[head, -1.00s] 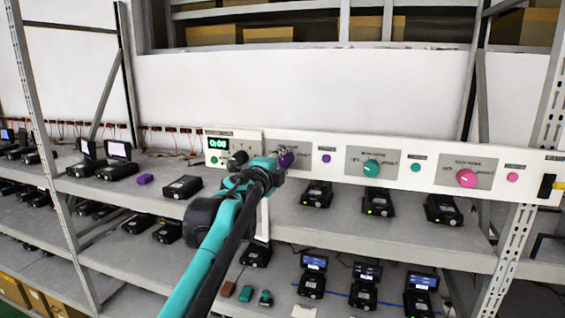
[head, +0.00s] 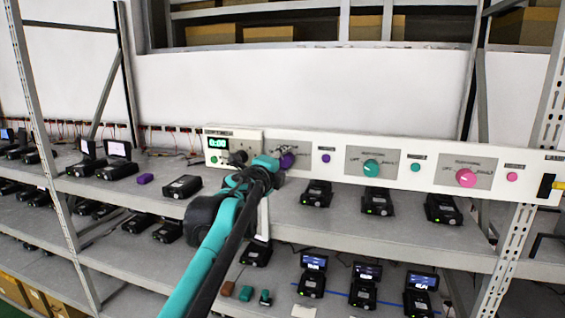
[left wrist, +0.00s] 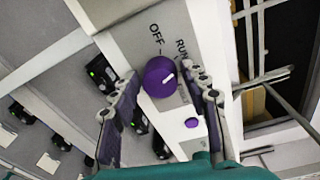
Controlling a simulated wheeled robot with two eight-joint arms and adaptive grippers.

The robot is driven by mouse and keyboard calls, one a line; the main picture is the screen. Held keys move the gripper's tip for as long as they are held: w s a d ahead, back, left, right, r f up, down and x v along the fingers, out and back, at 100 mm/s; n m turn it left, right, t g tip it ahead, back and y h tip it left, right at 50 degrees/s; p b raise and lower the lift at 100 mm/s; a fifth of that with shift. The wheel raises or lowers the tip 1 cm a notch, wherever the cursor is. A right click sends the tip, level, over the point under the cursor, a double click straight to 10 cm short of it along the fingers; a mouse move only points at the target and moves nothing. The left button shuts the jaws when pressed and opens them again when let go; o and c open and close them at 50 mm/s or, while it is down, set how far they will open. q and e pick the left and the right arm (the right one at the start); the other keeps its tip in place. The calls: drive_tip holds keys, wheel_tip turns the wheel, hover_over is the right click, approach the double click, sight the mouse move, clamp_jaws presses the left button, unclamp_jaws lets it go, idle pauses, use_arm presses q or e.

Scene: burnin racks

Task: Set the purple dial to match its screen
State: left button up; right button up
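The purple dial (head: 288,160) sits on the left plate of the long white panel. In the left wrist view the dial (left wrist: 158,77) has a short white mark pointing to the upper right, toward the RUN lettering; OFF is printed to the left of that. My left gripper (head: 264,160) is just left of the dial in the head view. In the left wrist view its open fingers (left wrist: 166,80) stand on either side of the dial, with gaps showing. Several lit screens, one here (head: 314,263), are on the lower shelf; the one at right (head: 422,281) seems to read RUN. My right gripper is not in view.
A green 0:00 display (head: 218,143) is at the panel's left end. A small purple button (head: 326,158) is right of the dial. Teal (head: 372,168) and pink (head: 466,178) dials are farther right. Black devices stand on the shelf below.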

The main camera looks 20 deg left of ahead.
use_arm(q)
drive_tip(key=shift+s, duration=0.1)
drive_tip(key=s+a, duration=0.1)
drive_tip(key=s, duration=1)
drive_tip(key=shift+s+r, duration=0.3)
drive_tip(key=shift+s, duration=0.1)
drive_tip(key=s+a+f+n+g+y+b, duration=0.1)
drive_tip(key=s+a+f+n+y+b, duration=0.15)
drive_tip(key=f+n+b, duration=0.65)
drive_tip(key=s+a+f+n+g+y+b, duration=0.15)
drive_tip(key=s+f+b, duration=0.3)
drive_tip(key=f, duration=1.05)
drive_tip(key=s+a+f+n+g+y+b, duration=0.1)
drive_tip(key=s+a+f+n+y+b, duration=0.15)
drive_tip(key=f+n+b, duration=0.65)
drive_tip(key=s+d+f+g+h+b, duration=0.1)
drive_tip(key=s+d+f+g+b, duration=0.1)
drive_tip(key=f, duration=1.2)
drive_tip(key=s+d+f+n+g+h+b, duration=0.1)
drive_tip(key=s+d+f+b, duration=0.4)
drive_tip(key=f, duration=0.8)
drive_tip(key=s+d+f+g+h+b, duration=0.3)
drive_tip(key=s+f+b, duration=0.3)
drive_tip(key=f, duration=0.8)
drive_tip(key=s+g, duration=0.1)
drive_tip(key=s, duration=0.1)
drive_tip(key=shift+s+d+f+n, duration=0.3)
drive_tip(key=shift+s+d+n, duration=0.05)
drive_tip(key=shift+s+d, duration=0.05)
